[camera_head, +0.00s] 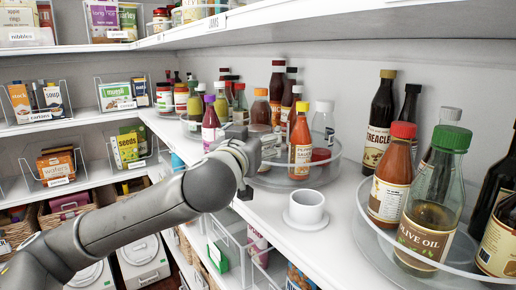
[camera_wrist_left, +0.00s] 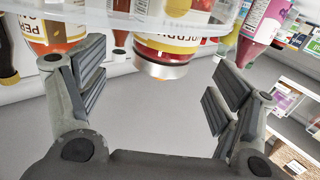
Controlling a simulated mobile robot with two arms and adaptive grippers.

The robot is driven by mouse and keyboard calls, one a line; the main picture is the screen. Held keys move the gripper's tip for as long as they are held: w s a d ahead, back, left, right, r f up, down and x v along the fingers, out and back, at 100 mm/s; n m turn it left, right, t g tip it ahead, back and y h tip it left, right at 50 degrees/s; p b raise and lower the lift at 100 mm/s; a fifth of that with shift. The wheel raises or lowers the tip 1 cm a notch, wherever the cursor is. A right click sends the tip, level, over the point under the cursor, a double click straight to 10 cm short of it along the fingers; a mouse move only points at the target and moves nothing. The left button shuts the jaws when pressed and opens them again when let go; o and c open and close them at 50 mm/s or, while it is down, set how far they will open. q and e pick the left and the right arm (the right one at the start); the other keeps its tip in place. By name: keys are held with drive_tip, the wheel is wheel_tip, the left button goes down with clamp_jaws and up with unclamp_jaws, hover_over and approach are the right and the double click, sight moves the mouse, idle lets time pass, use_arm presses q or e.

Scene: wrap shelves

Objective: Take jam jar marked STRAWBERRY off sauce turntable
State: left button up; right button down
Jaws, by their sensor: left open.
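The sauce turntable (camera_head: 300,184) is a clear round tray with a raised rim, on the white shelf at the middle. It holds several bottles and jars. My left gripper (camera_head: 262,152) is open at its near left edge. In the left wrist view the gripper (camera_wrist_left: 160,88) has its fingers spread, with nothing held between them. My forearm and gripper hide part of the turntable in the head view.
A white cup (camera_head: 305,208) stands on the shelf in front of the turntable. A second clear turntable (camera_head: 366,233) with an olive oil bottle (camera_head: 432,205) stands at the right. An orange sauce bottle (camera_head: 300,142) rises close beside my gripper. Bare shelf lies around the cup.

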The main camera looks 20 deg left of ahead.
sight(258, 129)
use_arm(q)
drive_tip(key=w+p, duration=0.1)
drive_tip(key=w, duration=0.2)
drive_tip(key=shift+a+p, duration=0.2)
drive_tip(key=shift+p, duration=0.2)
drive_tip(key=shift+w+f, duration=0.15)
drive_tip(key=shift+w, duration=0.7)
drive_tip(key=shift+w+f, duration=0.1)
drive_tip(key=shift+w, duration=0.15)
drive_tip(key=shift+c, duration=0.3)
drive_tip(key=c, duration=1.4)
drive_tip(key=shift+c, duration=0.3)
use_arm(e)
drive_tip(key=shift+t, duration=0.3)
drive_tip(key=w+r, duration=0.2)
drive_tip(key=w, duration=0.1)
drive_tip(key=shift+w+r, duration=0.15)
drive_tip(key=shift+r, duration=0.1)
